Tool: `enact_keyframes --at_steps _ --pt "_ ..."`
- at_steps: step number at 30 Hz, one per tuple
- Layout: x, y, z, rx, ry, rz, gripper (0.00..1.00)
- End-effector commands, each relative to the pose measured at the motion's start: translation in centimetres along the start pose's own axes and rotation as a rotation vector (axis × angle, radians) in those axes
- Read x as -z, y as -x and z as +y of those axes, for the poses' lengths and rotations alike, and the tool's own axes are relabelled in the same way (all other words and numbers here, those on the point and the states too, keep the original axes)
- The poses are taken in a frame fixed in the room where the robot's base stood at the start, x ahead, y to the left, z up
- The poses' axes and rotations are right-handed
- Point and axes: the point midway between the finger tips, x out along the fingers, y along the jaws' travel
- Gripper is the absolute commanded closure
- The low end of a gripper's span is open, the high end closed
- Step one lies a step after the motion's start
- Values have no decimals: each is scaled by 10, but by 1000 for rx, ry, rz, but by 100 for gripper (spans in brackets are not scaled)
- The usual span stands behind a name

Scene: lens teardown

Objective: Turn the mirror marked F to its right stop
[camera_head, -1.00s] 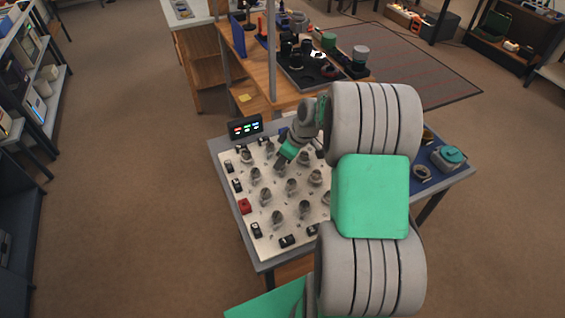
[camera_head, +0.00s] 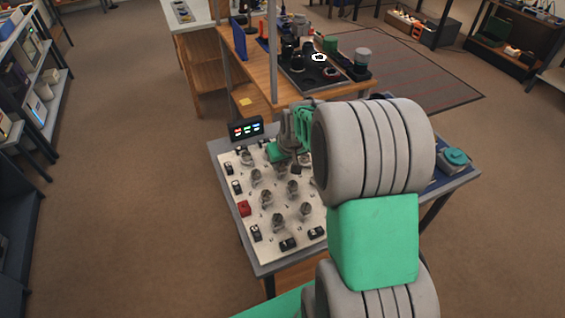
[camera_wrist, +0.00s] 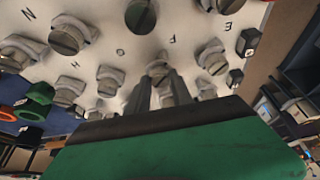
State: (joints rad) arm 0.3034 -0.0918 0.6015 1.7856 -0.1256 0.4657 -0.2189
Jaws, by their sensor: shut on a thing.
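The mirror marked F (camera_wrist: 158,70) is a small grey round mount on the white board (camera_wrist: 195,15), close to the letter F in the wrist view. My gripper (camera_wrist: 162,88) has its two grey fingers closed around this mount. In the head view my gripper (camera_head: 277,158) is low over the back part of the white board (camera_head: 240,180), and its wrist hides the held mirror. The angle of the mirror against its right stop cannot be made out.
Similar grey mounts (camera_head: 266,198) stand in rows close around the gripper. A small display (camera_head: 246,128) with coloured readings stands at the back left. A teal-topped device (camera_head: 454,158) sits at the right.

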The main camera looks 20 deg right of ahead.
Motion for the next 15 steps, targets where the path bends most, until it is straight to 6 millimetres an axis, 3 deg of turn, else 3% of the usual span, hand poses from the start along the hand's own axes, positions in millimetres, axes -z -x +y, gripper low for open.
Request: enact_keyframes --at_steps 14,15 --pt "0 0 0 -5 -12 0 100" --pt "0 0 0 -5 -12 0 70"
